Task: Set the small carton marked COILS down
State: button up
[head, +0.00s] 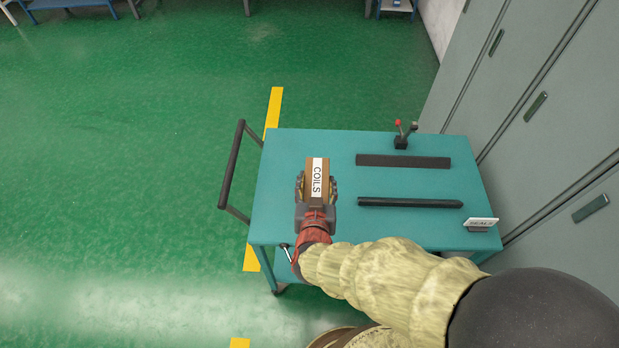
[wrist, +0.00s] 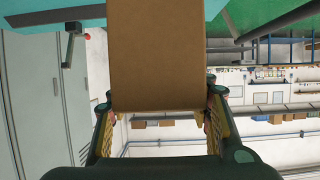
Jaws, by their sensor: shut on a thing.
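The small carton marked COILS (head: 317,176) is brown with a white label band, and it is over the left part of a teal cart top (head: 285,225). My gripper (head: 317,186) is shut on the carton, with a finger on either side of it. In the wrist view the carton (wrist: 155,55) fills the upper middle between the fingers of my gripper (wrist: 160,110). The teal surface (wrist: 40,14) shows at the top of that view. I cannot tell whether the carton touches the cart top or is held above it.
Two dark bars (head: 403,161) (head: 410,203) lie on the cart right of the carton. Grey cabinets (head: 520,110) flank the cart. A handle (head: 232,165) is on its left.

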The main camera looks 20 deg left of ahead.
jog(key=shift+w+a+f+b, duration=0.95)
jog(key=shift+w+f+b, duration=0.05)
jog(key=shift+w+f, duration=1.15)
jog(key=shift+w+a+f+b, duration=1)
jog(key=shift+w+f+b, duration=0.05)
jog(key=shift+w+f, duration=1.1)
jog(key=shift+w+a+f+b, duration=0.95)
jog(key=shift+w+f+b, duration=0.05)
jog(key=shift+w+f, duration=1.1)
jog(key=shift+s+f, duration=0.1)
jog(key=shift+f, duration=0.05)
jog(key=o, duration=1.4)
jog(key=shift+f, duration=0.1)
jog(key=shift+c, duration=0.2)
jog(key=shift+o, duration=0.6)
